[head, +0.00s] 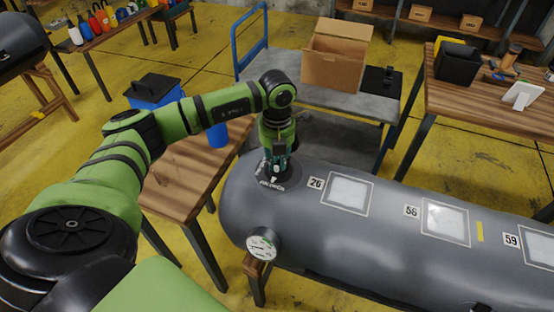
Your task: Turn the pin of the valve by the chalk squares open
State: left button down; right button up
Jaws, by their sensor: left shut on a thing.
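The grey inflatable tube (330,240) lies across the lower right on wooden supports. A dark round valve (284,187) sits on top near its left end. My left gripper (276,172) points down over the valve and is shut on its pin; the fingers hide most of the pin, so its turn cannot be told. Pale framed squares, the nearest a white square (347,194), run along the tube to the right, beside labels 26, 56 and 59. My right gripper is not in view.
A round gauge (261,246) is on the tube's left end. A wooden table (180,190) with a blue box (152,95) and blue cup (218,134) stands left. Behind is a grey cart (290,65) with a cardboard box (335,57). A workbench (460,95) stands right.

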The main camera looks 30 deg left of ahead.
pick_arm(q)
jog(key=shift+n, duration=0.6)
jog(key=c, duration=1.1)
grip_release()
jog(key=shift+c, duration=0.2)
jog(key=shift+r, duration=0.1)
notch_tip(320, 180, up, 12)
